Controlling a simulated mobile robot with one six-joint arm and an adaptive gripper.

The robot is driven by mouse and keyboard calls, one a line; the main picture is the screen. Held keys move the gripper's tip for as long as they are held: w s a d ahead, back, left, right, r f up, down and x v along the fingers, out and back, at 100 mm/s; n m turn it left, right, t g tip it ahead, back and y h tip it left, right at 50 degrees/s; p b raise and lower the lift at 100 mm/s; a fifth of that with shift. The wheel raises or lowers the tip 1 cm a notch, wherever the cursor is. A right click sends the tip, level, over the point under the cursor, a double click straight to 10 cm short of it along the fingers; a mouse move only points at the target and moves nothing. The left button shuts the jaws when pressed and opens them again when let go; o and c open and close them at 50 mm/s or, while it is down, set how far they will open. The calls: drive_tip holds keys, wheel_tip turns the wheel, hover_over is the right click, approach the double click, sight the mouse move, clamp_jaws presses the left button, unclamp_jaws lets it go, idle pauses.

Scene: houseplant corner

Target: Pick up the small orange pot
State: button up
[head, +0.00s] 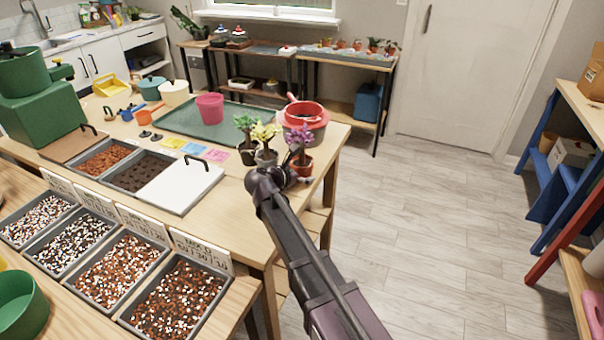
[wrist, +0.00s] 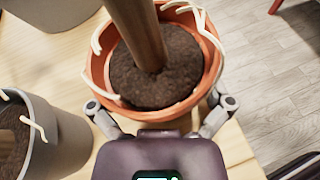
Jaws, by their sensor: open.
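An orange pot (head: 303,166) with dark soil and a small purple-leaved plant stands at the front right corner of the potting table. In the wrist view the orange pot (wrist: 102,70) fills the middle, with a brown stem rising from its soil and pale curled strips over its rim. My gripper (head: 288,174) is at the pot's near side. In the wrist view my gripper (wrist: 161,104) is open, with one finger on each side of the pot's near part. The fingertips are partly hidden by the pot, so I cannot tell whether they touch it.
A grey pot (head: 266,157) with a yellow plant stands close on the left, also in the wrist view (wrist: 62,137). A black pot (head: 248,155) with a green plant is beyond it. A red-rimmed bucket (head: 305,118) stands behind. The floor (head: 430,200) at right is clear.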

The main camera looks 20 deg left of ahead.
sight(300, 162)
drive_tip(key=c, duration=0.6)
drive_tip(key=shift+r, duration=0.15)
drive_tip(key=shift+r+p, duration=1.75)
drive_tip(key=shift+p, duration=0.15)
drive_tip(key=s+a, duration=0.3)
drive_tip(key=s, duration=0.1)
drive_tip(key=s+a, duration=0.3)
drive_tip(key=s, duration=0.1)
drive_tip(key=s+a+r+p, duration=0.1)
drive_tip(key=s+a, duration=0.3)
drive_tip(key=shift+s+r, duration=0.1)
drive_tip(key=shift+s, duration=0.2)
